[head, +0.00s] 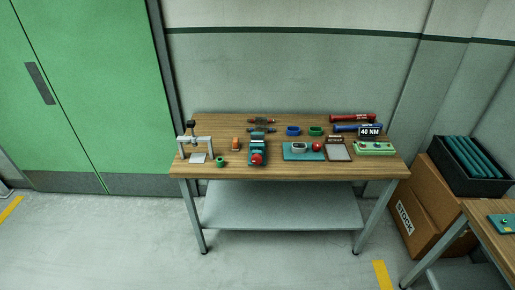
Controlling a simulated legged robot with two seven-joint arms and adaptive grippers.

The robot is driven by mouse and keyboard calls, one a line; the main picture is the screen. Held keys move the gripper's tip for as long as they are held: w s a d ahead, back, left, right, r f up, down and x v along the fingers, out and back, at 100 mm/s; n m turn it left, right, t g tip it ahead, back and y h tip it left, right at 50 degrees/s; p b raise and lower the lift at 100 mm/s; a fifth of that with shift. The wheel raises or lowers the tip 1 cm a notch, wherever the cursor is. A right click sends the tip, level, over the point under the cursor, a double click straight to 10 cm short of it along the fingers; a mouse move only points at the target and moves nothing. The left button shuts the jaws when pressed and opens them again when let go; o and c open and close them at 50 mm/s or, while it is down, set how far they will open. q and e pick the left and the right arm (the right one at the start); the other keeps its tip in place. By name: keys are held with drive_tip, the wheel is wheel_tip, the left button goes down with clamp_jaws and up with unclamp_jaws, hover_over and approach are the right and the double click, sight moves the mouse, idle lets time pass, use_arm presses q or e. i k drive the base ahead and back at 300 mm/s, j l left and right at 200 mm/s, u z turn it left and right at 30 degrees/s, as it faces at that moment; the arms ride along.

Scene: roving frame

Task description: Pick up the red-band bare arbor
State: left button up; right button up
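A wooden-topped workbench (380,167) stands against the wall ahead of me. At its back, left of centre, lies a small dark rod with reddish parts (262,121), which may be the red-band arbor; it is too small to be sure. A similar rod with bluish parts (263,130) lies just in front of it. Neither of my grippers is in view.
A teal fixture with a red knob (257,152), a press (193,145), blue (293,131) and green (316,131) rings, and a "40 NM" display (370,132) crowd the bench. A carton (424,200) and second table (485,215) stand right. Floor ahead is clear.

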sight(259, 120)
drive_tip(key=i+j+u, duration=0.1)
drive_tip(key=i, duration=0.4)
drive_tip(key=i+j+u, duration=0.15)
drive_tip(key=i, duration=0.35)
